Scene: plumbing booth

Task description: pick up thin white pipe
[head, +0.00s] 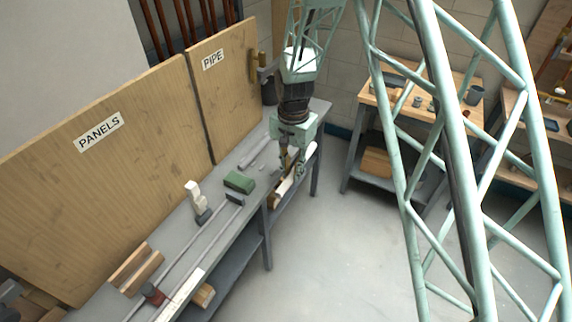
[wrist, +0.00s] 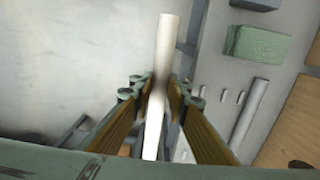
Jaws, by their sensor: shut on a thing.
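My gripper (wrist: 160,95) is shut on a thin white pipe (wrist: 168,45), which runs lengthwise between the two fingers in the wrist view. The pipe extends out past the fingertips and back under the gripper. In the head view my gripper (head: 294,170) is at the front edge of the grey bench, and a piece of the white pipe (head: 285,186) shows beside the fingers. I cannot tell from these frames how far above the bench or lower shelf the pipe is. Part of the pipe is hidden by the fingers.
A green block (head: 239,182) and a grey-white pipe (head: 254,153) lie on the bench (head: 222,222). A white fitting (head: 194,194) stands left of them. Boards marked PANELS (head: 100,165) and PIPE (head: 225,95) rise behind. The floor (head: 330,240) is clear in front. A wooden-topped table (head: 385,97) stands at the back right.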

